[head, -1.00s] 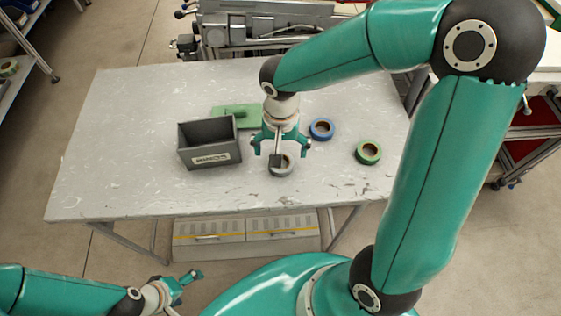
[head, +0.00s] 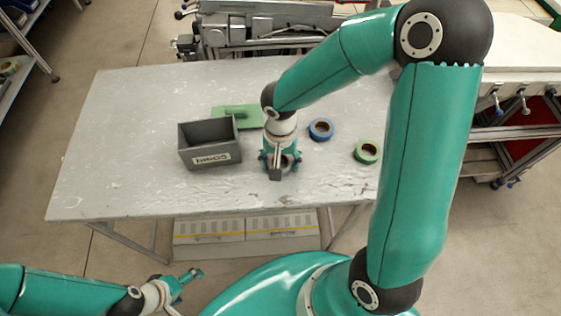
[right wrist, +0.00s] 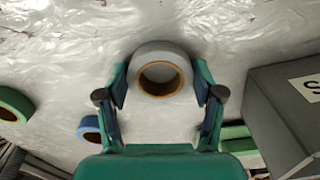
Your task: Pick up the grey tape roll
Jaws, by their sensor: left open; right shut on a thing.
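The grey tape roll (right wrist: 160,47) lies flat on the worktable between the two fingers of my right gripper (right wrist: 161,84), one finger at each side. In the head view the right gripper (head: 280,162) is low at the table and largely covers the roll (head: 288,167). The right gripper is shut on the roll, which appears to be still on the table. My left gripper (head: 192,277) is open and empty, off the table's front edge at the lower left.
A grey bin (head: 210,156) stands left of the right gripper, with a green flat tool (head: 226,111) behind it. A blue tape roll (head: 321,129) and a green tape roll (head: 367,152) lie to the right. The table's left side (head: 120,140) is clear.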

